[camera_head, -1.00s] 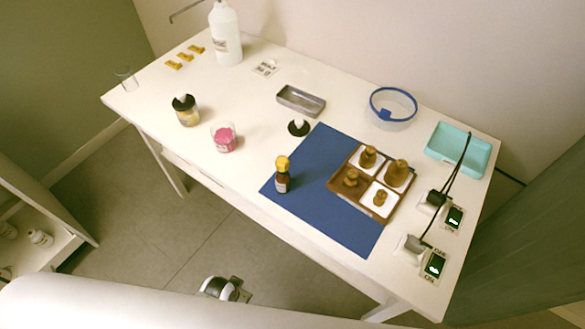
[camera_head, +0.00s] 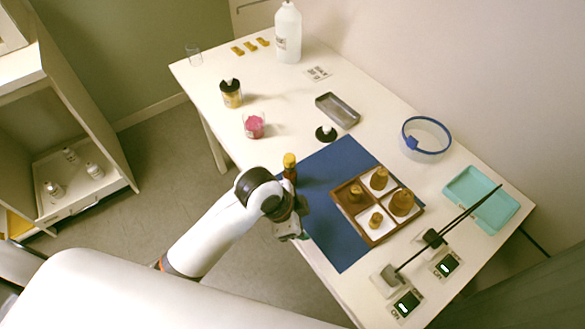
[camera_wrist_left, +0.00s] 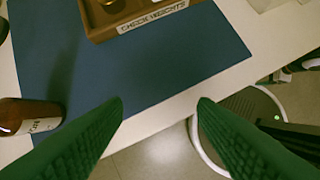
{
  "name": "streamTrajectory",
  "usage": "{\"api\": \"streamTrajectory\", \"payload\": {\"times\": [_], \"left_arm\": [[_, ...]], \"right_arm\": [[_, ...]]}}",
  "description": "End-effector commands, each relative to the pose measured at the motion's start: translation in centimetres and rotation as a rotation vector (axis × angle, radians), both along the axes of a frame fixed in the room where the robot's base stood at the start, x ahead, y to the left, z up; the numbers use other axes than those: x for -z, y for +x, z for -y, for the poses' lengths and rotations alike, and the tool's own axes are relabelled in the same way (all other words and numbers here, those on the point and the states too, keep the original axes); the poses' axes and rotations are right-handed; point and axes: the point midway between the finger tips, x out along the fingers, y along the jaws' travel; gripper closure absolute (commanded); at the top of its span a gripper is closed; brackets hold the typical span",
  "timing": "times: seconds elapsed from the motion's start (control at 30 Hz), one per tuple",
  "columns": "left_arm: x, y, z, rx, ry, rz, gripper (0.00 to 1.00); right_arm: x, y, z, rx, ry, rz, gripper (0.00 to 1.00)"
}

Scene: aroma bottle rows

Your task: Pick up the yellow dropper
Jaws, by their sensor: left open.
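The yellow dropper (camera_head: 289,160) tops a small brown bottle (camera_head: 290,174) standing on the blue mat (camera_head: 334,243) near its left corner. My left arm covers the bottle's lower part in the head view. In the left wrist view, the brown bottle (camera_wrist_left: 28,116) with a pale label shows at the left edge, and its yellow top is out of frame. My left gripper (camera_head: 291,234) is over the mat's front edge, apart from the bottle. Its green fingers (camera_wrist_left: 161,104) are spread with nothing between them. My right gripper is not in view.
A wooden tray (camera_head: 374,236) of brass weights stands on the mat to the right.

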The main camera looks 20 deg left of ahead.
Motion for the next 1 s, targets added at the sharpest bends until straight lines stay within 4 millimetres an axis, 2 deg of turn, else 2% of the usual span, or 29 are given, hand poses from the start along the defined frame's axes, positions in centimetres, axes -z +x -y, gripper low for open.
{"api": "streamTrajectory", "payload": {"times": [0.2,0.33,0.5,0.6,0.73,0.87,1.0], "left_arm": [[-2.3,3.3,1.5,0.322,0.075,0.053,0.47],[-4.3,5.8,1.5,0.578,0.16,0.076,0.47],[-8.3,9.7,-0.8,0.935,0.311,0.068,0.47],[-10.8,11.5,-2.7,1.084,0.376,0.044,0.47],[-13.4,13.0,-4.6,1.203,0.42,0.016,0.47],[-14.4,13.5,-5.5,1.255,0.435,0.0,0.47],[-12.8,13.5,-5.6,1.265,0.433,-0.006,0.47]], "right_arm": [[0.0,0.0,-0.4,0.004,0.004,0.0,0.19],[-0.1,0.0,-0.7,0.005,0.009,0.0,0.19],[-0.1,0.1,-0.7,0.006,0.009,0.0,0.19],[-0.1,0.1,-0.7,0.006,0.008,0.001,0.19],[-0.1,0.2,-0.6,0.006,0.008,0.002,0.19],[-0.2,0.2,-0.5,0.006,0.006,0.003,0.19],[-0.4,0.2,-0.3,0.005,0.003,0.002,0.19]]}}
